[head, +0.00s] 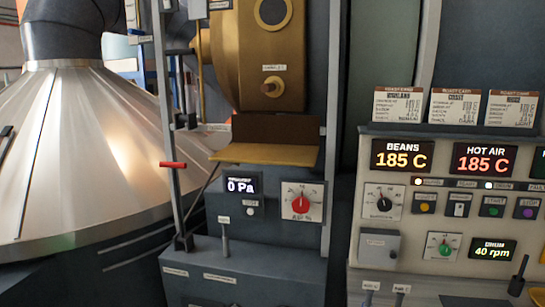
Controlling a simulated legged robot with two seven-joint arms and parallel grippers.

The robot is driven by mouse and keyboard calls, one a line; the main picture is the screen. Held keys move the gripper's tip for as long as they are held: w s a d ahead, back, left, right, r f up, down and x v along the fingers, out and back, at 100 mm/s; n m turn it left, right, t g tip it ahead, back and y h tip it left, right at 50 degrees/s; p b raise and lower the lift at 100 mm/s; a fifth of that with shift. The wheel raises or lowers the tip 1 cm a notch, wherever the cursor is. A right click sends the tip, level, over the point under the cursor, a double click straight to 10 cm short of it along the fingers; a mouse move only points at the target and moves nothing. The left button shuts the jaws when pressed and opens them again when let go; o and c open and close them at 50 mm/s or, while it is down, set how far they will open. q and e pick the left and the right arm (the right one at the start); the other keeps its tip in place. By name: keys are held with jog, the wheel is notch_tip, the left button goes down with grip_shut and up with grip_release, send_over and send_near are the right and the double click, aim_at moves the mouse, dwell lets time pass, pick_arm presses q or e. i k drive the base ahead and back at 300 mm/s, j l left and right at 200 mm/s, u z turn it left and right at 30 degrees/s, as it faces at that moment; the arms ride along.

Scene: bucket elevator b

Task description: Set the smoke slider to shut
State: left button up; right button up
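No label that I can read names the smoke slider, so I cannot tell for sure which control it is. A red handle (172,165) sticks out sideways from an upright grey rail (160,100) left of the brass-coloured machine. A small upright lever (224,238) stands on the grey box below, with a tiny label above it. A dark upright handle (518,275) is at the lower right edge. Neither of my grippers is in view.
A large metal cone (75,150) fills the left. A tan tray (265,153) juts out below the brass machine (270,60). A dial with a red knob (301,203) and a 0 Pa display (241,186) sit below. A control panel (440,215) stands at right.

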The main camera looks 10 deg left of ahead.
aim_at(136, 32)
jog(key=i+u, duration=0.95)
jog(key=i+l+u, duration=0.3)
jog(key=u, duration=0.2)
jog(key=i+j, duration=0.1)
jog(key=i, duration=0.15)
